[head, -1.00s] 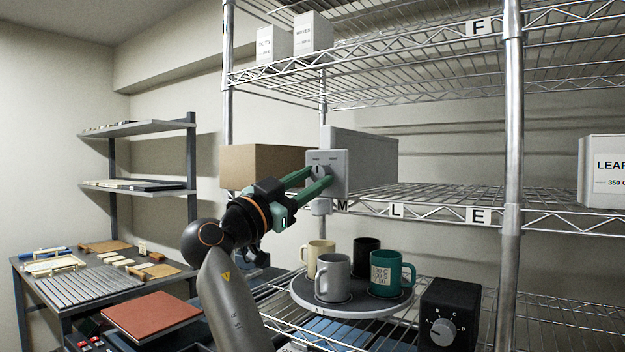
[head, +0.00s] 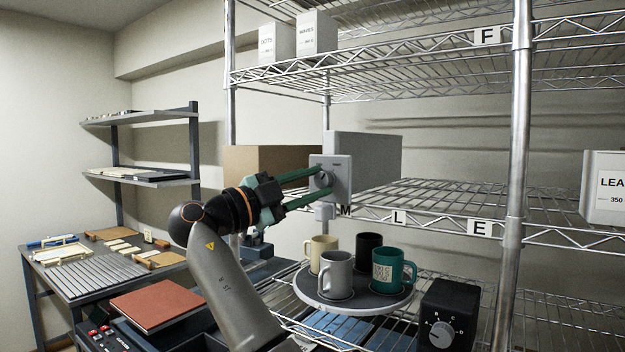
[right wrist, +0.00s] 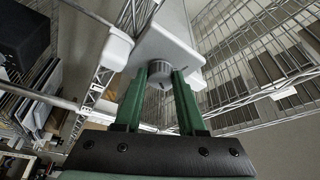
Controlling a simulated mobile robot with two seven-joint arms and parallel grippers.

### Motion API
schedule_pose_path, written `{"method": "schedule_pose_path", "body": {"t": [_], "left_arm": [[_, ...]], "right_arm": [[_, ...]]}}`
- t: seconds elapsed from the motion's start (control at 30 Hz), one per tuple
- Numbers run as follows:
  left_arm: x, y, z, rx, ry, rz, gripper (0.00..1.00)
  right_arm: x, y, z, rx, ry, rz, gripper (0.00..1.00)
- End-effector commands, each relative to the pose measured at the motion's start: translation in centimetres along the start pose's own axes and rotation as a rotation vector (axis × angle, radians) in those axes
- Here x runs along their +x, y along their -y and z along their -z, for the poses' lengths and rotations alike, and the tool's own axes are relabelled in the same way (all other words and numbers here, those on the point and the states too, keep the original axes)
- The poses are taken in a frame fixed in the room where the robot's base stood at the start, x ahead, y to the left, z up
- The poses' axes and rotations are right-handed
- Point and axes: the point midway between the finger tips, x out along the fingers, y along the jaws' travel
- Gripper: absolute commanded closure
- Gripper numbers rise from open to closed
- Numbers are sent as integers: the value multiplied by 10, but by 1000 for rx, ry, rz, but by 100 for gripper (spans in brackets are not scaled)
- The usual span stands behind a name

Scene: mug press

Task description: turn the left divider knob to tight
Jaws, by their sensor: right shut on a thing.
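The left divider (head: 362,160) is a tall grey panel on the middle wire shelf, with a light grey plate (head: 341,170) at its front end. Its round knob (head: 325,179) sits on the plate. My right gripper (head: 321,182) reaches in from the left with its green fingers on either side of the knob, one above and one below. In the right wrist view the ridged grey knob (right wrist: 160,72) is between the fingertips, and the gripper is shut on it. The knob's pointer and small plate marks are too small or covered to read. My left gripper is not in view.
A brown box (head: 262,165) stands left of the divider. Below, several mugs stand on a round grey turntable (head: 385,300), beside a black dial box (head: 447,315). A shelf post (head: 517,140) rises at the right.

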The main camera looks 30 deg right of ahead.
Motion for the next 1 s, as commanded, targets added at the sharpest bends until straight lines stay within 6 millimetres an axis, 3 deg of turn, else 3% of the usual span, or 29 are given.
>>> {"method": "schedule_pose_path", "body": {"t": [0.47, 0.5, 0.73, 1.0], "left_arm": [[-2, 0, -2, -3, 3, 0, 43], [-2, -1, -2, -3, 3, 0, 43], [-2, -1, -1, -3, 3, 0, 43], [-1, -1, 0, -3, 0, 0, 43]], "right_arm": [[0, 0, 0, 13, 3, -3, 100], [0, 0, 0, 12, 3, -3, 56], [0, 0, 0, 11, 2, -3, 31], [-2, 0, 0, 10, 2, -3, 31]]}}
